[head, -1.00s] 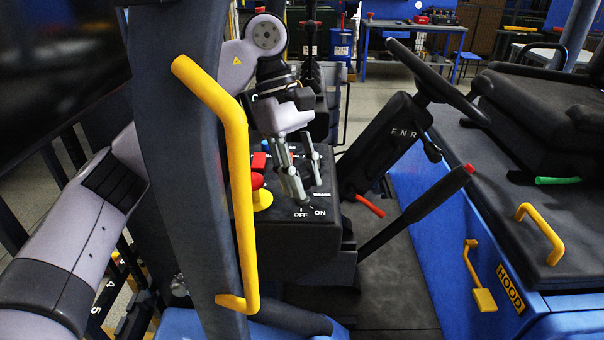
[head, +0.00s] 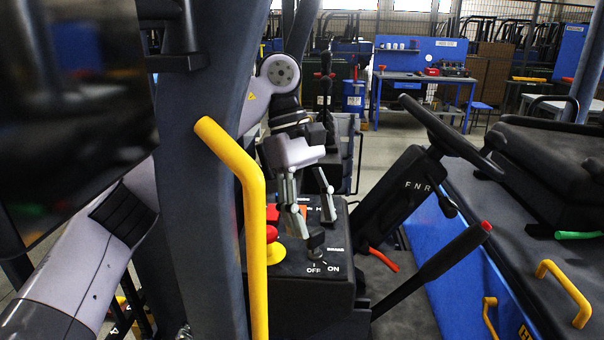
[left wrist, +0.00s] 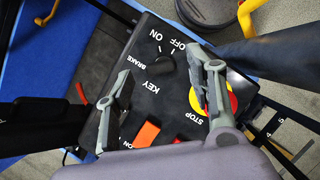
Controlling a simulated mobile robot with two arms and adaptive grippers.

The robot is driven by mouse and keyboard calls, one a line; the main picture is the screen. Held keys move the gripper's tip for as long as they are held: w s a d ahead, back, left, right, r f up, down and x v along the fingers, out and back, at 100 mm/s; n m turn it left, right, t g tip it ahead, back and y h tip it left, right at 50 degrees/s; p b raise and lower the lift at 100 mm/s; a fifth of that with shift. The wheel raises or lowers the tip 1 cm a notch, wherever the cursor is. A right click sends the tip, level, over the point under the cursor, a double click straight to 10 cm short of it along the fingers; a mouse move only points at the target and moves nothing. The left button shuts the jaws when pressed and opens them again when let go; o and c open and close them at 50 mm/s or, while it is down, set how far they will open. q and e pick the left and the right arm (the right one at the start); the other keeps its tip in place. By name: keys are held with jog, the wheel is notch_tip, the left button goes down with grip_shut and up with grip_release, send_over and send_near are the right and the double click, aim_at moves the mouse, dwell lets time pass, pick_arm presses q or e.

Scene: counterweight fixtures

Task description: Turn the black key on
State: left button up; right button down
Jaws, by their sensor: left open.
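The black key (head: 316,241) is a small dark knob on the black control panel (head: 290,266), just above the OFF and ON labels. In the left wrist view the key (left wrist: 163,64) shows between the two fingers, close to the OFF and ON marks. I cannot tell which mark it points at. My left gripper (head: 316,228) is open over the panel, with its fingers pointing down at the key. In the left wrist view its fingertips (left wrist: 160,65) stand apart on either side of the key. I see no clear contact. My right gripper is not in view.
A red stop button with a yellow collar (head: 273,250) is left of the key. An orange-red switch (left wrist: 147,134) is on the same panel. A yellow grab handle (head: 250,200) and dark post (head: 198,170) stand in front. The steering wheel (head: 450,135) and a red-tipped lever (head: 440,262) are right.

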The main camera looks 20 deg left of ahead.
pick_arm(q)
jog(key=v, duration=0.9)
jog(key=shift+d+f, duration=0.1)
jog(key=shift+d, duration=0.05)
